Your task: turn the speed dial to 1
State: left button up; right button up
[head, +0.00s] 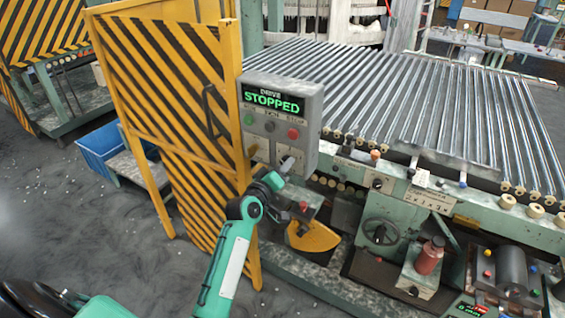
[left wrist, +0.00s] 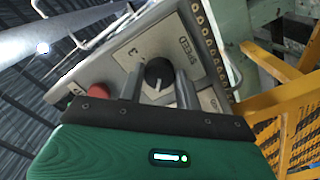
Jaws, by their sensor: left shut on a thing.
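The speed dial (left wrist: 158,71) is a black round knob on a grey panel (left wrist: 118,62), with the word SPEED on one side and a numeral by the panel's edge in the left wrist view. My left gripper (left wrist: 159,82) has its two grey fingers on either side of the knob and is shut on it. Which mark the knob points to is too unclear to tell. My right gripper does not show.
The drive box (head: 282,118) reads STOPPED and has green, dark and red buttons. A red button (left wrist: 75,88) sits near the dial. A yellow-black striped guard (head: 175,110) stands left of my arm.

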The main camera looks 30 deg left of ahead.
pick_arm(q)
jog(key=shift+r+n+p, duration=0.1)
jog(key=shift+n+p, duration=0.45)
jog(key=shift+n, duration=0.55)
jog(key=o, duration=1)
jog(key=shift+c, duration=0.2)
jog(key=s+a+b, duration=0.1)
jog(key=s+b, duration=0.2)
jog(key=s, duration=1)
jog(key=shift+s, duration=0.35)
